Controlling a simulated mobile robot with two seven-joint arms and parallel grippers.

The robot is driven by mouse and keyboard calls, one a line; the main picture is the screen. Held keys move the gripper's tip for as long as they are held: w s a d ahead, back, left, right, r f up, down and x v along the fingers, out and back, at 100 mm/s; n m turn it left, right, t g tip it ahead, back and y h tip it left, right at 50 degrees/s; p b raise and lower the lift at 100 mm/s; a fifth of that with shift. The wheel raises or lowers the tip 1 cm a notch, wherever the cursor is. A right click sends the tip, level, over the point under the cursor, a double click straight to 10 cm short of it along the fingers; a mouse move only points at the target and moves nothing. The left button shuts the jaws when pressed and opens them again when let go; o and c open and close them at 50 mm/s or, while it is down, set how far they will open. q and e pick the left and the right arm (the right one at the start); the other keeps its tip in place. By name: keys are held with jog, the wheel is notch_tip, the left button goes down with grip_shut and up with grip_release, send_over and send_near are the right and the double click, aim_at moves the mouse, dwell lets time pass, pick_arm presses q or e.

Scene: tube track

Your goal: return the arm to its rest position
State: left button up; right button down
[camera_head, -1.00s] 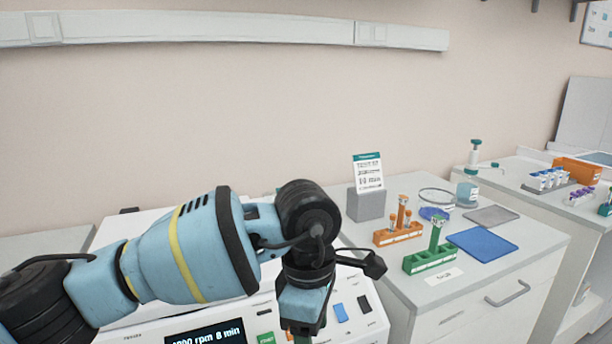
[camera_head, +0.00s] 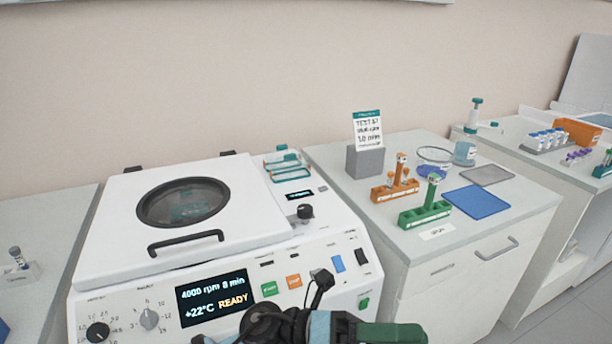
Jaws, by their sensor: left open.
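My left arm shows at the bottom edge, in front of the centrifuge. Its black and blue wrist is low in the picture and the left gripper (camera_head: 392,333) points right. The gripper is dark green and partly cut off by the frame; I see nothing held in it. It is apart from the racks on the bench. My right gripper is out of view.
The white centrifuge (camera_head: 110,255) has its lid down; its display (camera_head: 213,297) reads 4000 rpm, 8 min, +22°C, READY. On the right bench stand an orange rack (camera_head: 382,194), a green rack (camera_head: 410,219), a blue mat (camera_head: 477,202) and a sign (camera_head: 367,129).

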pick_arm(q)
jog(key=w+a+f+n+t+y+p, duration=0.1)
jog(key=a+f+n+t+y, duration=0.3)
jog(key=a+f+n+t, duration=0.5)
jog(key=w+a+f+n+t+y, duration=0.25)
jog(key=n+t, duration=0.35)
jog(key=n, duration=0.7)
jog(key=a+f+n+t+y+p, duration=0.1)
jog(key=a+f+n+t+y, duration=0.45)
jog(key=n+t, duration=0.4)
jog(key=s+a+f+n+g+y, duration=0.3)
jog(key=s+a+f+n+g, duration=0.2)
jog(key=s+f, duration=0.5)
jog(key=s+a+f+n+g+y, duration=0.4)
jog(key=s+a+f+n+g, duration=0.1)
jog(key=s+a+f, duration=0.5)
jog(key=shift+s+n+p, duration=0.3)
jog(key=shift+s+n, duration=0.35)
jog(key=shift+s, duration=0.05)
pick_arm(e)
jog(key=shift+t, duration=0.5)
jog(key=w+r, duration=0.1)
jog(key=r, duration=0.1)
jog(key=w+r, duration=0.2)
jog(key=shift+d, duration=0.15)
pick_arm(q)
jog(key=shift+a+r, duration=0.1)
jog(key=shift+c, duration=0.4)
